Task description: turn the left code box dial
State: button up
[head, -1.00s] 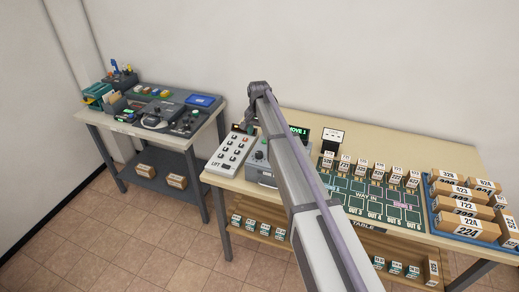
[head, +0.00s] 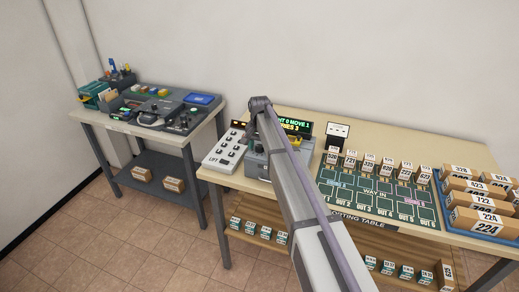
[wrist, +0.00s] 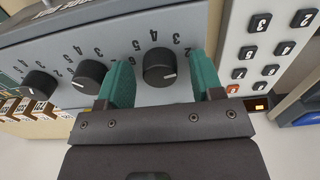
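The grey code box (head: 257,168) stands on the sorting table, partly hidden behind my arm in the head view. In the wrist view its face shows three black dials with numbers around them. The left dial (wrist: 160,67) is rightmost there, since that view is turned over. The middle dial (wrist: 88,76) and the right dial (wrist: 38,85) are beside it. My gripper (wrist: 161,78) is open, its two green fingers on either side of the left dial, with a small gap showing on each side. In the head view the fingers cannot be made out.
A white LIFT keypad (head: 226,150) stands close beside the code box. A green-lettered display (head: 297,126) is behind it. The green sorting mat (head: 375,190), small parcels and a blue parcel tray (head: 463,222) lie to the right. A separate side table (head: 150,130) is at left.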

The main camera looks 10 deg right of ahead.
jog(key=c, duration=0.9)
jog(key=shift+n, duration=0.5)
jog(key=n, duration=0.2)
jog(key=shift+n, duration=2.5)
